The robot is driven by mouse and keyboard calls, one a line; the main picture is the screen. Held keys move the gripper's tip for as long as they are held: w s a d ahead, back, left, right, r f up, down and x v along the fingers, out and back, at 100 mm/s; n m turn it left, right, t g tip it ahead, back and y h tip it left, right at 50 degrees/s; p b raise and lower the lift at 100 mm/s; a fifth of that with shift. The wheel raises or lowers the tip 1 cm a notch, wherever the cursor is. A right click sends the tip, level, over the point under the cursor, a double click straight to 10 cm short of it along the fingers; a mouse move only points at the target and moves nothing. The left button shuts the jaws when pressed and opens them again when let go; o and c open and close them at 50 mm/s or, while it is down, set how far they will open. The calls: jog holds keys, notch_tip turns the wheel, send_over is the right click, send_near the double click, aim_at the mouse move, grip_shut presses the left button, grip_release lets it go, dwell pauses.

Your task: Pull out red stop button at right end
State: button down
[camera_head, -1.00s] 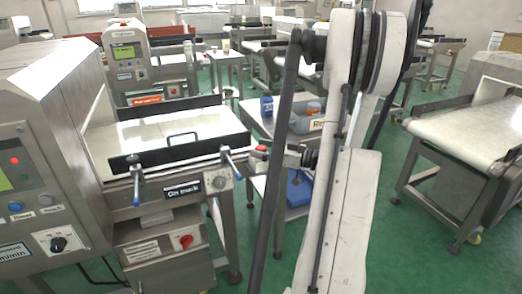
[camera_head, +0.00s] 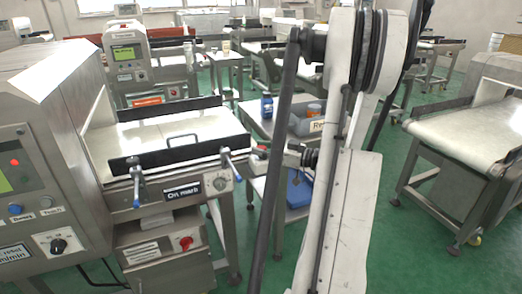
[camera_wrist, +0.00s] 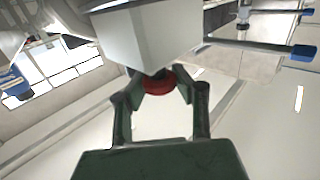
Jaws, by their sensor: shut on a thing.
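The red stop button (camera_wrist: 158,82) shows in the wrist view under a pale grey box-shaped housing (camera_wrist: 150,35). My gripper (camera_wrist: 158,92) has one finger on each side of the button and is shut on it. The fingers hide parts of its sides. In the head view my gripper (camera_head: 280,154) is at the right end of the metal detector's conveyor (camera_head: 170,135), beside the blue-handled lever.
A blue-handled lever (camera_head: 230,165) is close to the left of my gripper. A red knob (camera_head: 186,242) is on the lower cabinet. A grey cart (camera_head: 262,118) with bottles and a bin stands behind my arm. Another conveyor (camera_head: 470,130) stands right, with green floor between.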

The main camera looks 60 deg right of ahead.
jog(key=c, duration=1.3)
grip_release()
jog(key=shift+r, duration=0.2)
jog(key=shift+o, duration=0.2)
jog(key=s+d, duration=0.2)
jog(key=s, duration=0.9)
jog(key=shift+s, duration=0.4)
